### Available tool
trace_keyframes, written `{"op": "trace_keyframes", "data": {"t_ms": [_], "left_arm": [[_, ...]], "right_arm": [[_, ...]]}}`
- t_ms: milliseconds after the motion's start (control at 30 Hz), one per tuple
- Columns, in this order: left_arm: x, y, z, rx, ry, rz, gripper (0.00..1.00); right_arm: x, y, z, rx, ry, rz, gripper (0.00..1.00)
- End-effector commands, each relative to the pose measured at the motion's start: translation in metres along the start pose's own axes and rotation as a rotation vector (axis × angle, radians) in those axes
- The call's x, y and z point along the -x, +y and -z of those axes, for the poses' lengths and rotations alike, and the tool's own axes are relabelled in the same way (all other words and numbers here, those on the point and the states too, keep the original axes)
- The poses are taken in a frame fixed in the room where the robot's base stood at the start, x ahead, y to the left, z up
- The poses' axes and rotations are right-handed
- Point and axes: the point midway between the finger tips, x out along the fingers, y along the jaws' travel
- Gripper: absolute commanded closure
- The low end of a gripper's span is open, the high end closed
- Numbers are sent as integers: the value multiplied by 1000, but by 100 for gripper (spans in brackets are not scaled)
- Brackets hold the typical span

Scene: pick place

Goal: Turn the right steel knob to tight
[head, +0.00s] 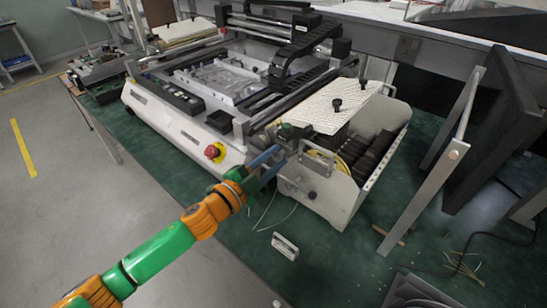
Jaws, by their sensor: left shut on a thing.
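My left gripper (274,159) reaches in from the lower left on a green and orange arm. Its blue fingers are at the near corner of the white machine, beside the feeder box. They are shut on what looks like the right steel knob, which is small and mostly hidden between and behind the fingers. I cannot tell how far the knob is turned. My right gripper is not in view.
The machine (180,121) has a red stop button (212,151) left of my gripper. A white perforated plate (318,110) with black knobs lies above the feeder box (340,203). A small device (285,246) lies on the green mat (330,262). A tilted dark panel stands at right.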

Motion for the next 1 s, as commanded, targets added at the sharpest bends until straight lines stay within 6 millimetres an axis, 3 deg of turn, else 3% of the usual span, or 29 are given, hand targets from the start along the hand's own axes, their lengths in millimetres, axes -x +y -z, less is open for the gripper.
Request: {"op": "trace_keyframes", "data": {"t_ms": [600,1000], "left_arm": [[0,1,0,-500,-1,-1,100],[0,1,0,-657,0,-1,100]], "right_arm": [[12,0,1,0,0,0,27],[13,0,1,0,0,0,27]]}}
